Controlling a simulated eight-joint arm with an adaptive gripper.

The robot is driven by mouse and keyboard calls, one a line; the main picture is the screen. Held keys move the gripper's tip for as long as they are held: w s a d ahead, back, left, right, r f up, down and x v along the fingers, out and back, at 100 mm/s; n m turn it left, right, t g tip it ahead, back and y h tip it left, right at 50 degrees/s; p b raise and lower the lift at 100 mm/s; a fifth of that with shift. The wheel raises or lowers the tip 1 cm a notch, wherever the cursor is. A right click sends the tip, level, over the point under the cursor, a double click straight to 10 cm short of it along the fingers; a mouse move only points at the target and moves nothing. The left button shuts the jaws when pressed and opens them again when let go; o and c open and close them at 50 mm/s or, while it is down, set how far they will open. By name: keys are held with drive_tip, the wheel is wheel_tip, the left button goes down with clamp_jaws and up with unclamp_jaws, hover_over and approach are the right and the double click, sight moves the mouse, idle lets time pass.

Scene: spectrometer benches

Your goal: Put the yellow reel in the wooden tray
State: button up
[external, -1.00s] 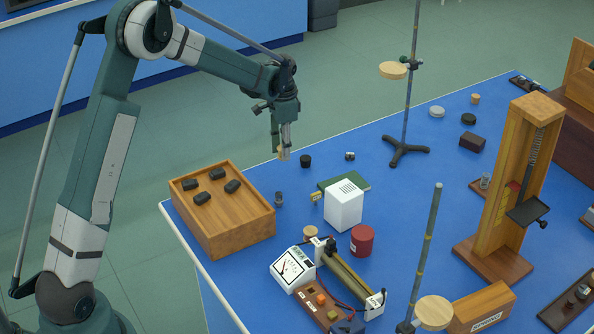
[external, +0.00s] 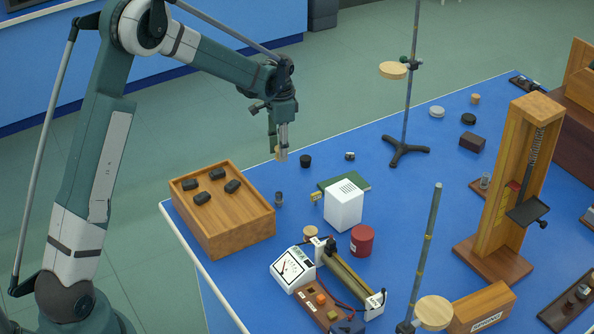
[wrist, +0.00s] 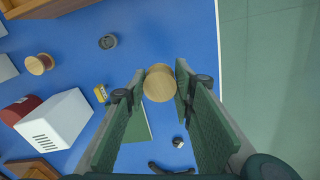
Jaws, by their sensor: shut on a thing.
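My gripper (external: 280,156) is shut on a round, pale wooden reel, seen flange-on between the fingers in the wrist view (wrist: 158,84). Its winding is hidden there, so I cannot confirm the yellow colour. The gripper is above the far left edge of the blue bench, behind and right of the wooden tray. The wooden tray (external: 237,236) stands at the bench's left corner, with several dark blocks in it. Its edge shows at the top left of the wrist view (wrist: 45,8). Another wooden reel (wrist: 39,64) stands on the bench, with an orange-brown winding.
A black cylinder (external: 305,161) stands near the gripper, and a grey weight (external: 279,198) beside the tray's right side. A white box (external: 343,206), a red can (external: 362,240) and a meter (external: 293,269) are to the right. A stand (external: 407,105) rises behind.

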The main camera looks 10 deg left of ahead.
drive_tip(key=s+a+r+p, duration=0.1)
drive_tip(key=s+r, duration=0.1)
drive_tip(key=s, duration=0.5)
drive_tip(key=s+a+r+m+p, duration=0.1)
drive_tip(key=s+a+r+p, duration=0.1)
drive_tip(key=s, duration=0.6)
drive_tip(key=s+a+r+m+p, duration=0.1)
drive_tip(key=s+r, duration=0.3)
drive_tip(key=s, duration=0.4)
drive_tip(key=shift+a+p, duration=0.45)
drive_tip(key=shift+a, duration=0.05)
drive_tip(key=shift+s+f, duration=0.1)
hover_over(246, 208)
drive_tip(key=shift+f, duration=2.9)
drive_tip(key=shift+f+b, duration=0.3)
drive_tip(key=shift+f, duration=1.75)
drive_tip(key=shift+f, duration=0.2)
